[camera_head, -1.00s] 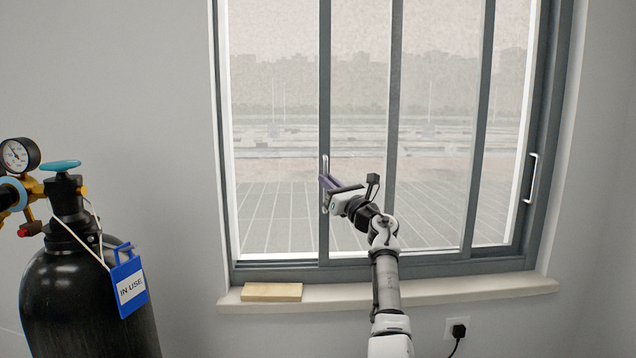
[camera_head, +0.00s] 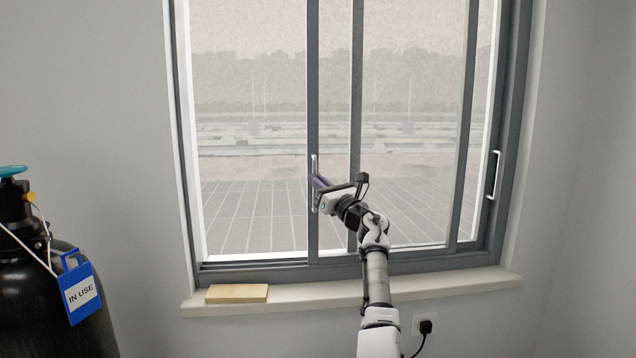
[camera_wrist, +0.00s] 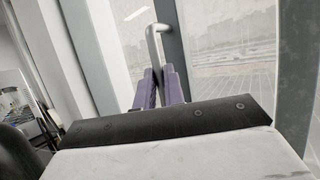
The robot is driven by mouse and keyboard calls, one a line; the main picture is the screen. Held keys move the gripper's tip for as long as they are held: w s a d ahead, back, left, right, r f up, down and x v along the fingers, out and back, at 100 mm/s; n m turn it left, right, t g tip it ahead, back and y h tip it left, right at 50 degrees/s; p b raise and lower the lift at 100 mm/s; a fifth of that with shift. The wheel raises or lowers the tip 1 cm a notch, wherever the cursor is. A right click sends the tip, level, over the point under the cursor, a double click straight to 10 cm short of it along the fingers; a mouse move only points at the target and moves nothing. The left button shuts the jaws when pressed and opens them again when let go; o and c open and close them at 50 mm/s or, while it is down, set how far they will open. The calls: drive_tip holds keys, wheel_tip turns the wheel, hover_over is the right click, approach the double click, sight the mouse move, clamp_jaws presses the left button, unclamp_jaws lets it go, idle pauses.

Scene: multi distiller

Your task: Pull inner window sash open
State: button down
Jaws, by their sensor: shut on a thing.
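The inner window sash is a grey-framed glass panel, with its left stile (camera_head: 313,110) and right stile (camera_head: 467,120) in the head view. A thin silver handle (camera_head: 314,164) stands upright on the left stile. My gripper (camera_head: 317,183) is at this handle, with its purple fingers shut on it. In the wrist view, the gripper (camera_wrist: 159,74) has a finger on each side of the handle (camera_wrist: 154,38), whose curved upper end rises above the fingers. The handle's grasped part is hidden. The sash stands partly open, with its left stile clear of the window frame's left side (camera_head: 183,150).
A second silver handle (camera_head: 494,174) is at the window's right side. A fixed-looking grey stile (camera_head: 357,90) shows behind the glass. A wooden block (camera_head: 237,293) lies on the sill (camera_head: 345,296). A black cylinder with an "IN USE" tag (camera_head: 80,292) stands at left.

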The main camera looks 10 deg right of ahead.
drive_tip(key=c, duration=1.8)
unclamp_jaws()
drive_tip(key=shift+d, duration=0.15)
drive_tip(key=shift+o, duration=0.2)
drive_tip(key=b+v, duration=0.5)
drive_tip(key=v, duration=0.8)
drive_tip(key=shift+s, duration=0.35)
drive_tip(key=shift+d+f, duration=0.15)
